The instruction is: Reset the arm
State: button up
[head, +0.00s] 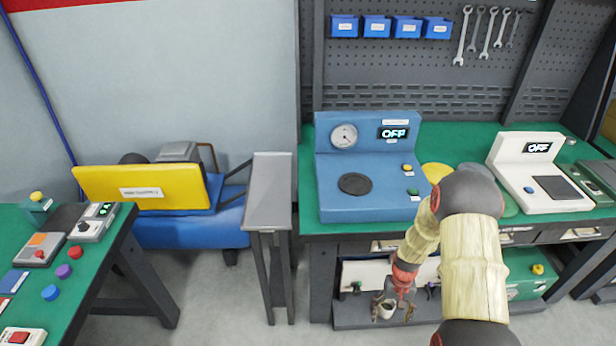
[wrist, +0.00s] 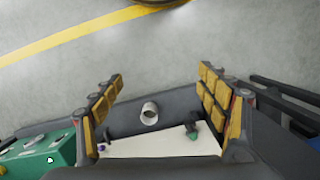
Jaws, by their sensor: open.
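My arm reaches down in front of the green workbench (head: 450,135) in the head view. My gripper (head: 393,312) hangs low by the bench's lower shelf, pointing down. In the wrist view my gripper (wrist: 160,76) has its two yellow-padded fingers spread wide, with nothing held between them. A small white cup (wrist: 149,113) stands on the dark shelf beyond and between the fingers in that view. The cup (head: 387,309) also shows by the fingers in the head view; I cannot tell whether they touch it.
A blue tester (head: 345,205) and a white device (head: 525,150) stand on the bench, both displays reading OFF. A green case (head: 530,275) is on the lower shelf. A narrow grey stand (head: 268,195) is at left. Bare floor (head: 215,300) lies between the tables.

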jog(key=s+a+r+t+p, duration=0.1)
jog(key=s+r, duration=0.5)
jog(key=r, duration=1.1)
jog(key=s+a+r+n+t+p, duration=0.1)
jog(key=s+a+r+t, duration=0.3)
jog(key=r, duration=1.4)
jog(key=s+a+r+n+t+p, duration=0.1)
jog(key=s+a+r, duration=0.3)
jog(key=s+r, duration=0.6)
notch_tip(320, 180, up, 8)
jog(key=shift+r+t+p, duration=0.25)
jog(key=shift+t+p, duration=0.45)
jog(key=shift+t, duration=0.2)
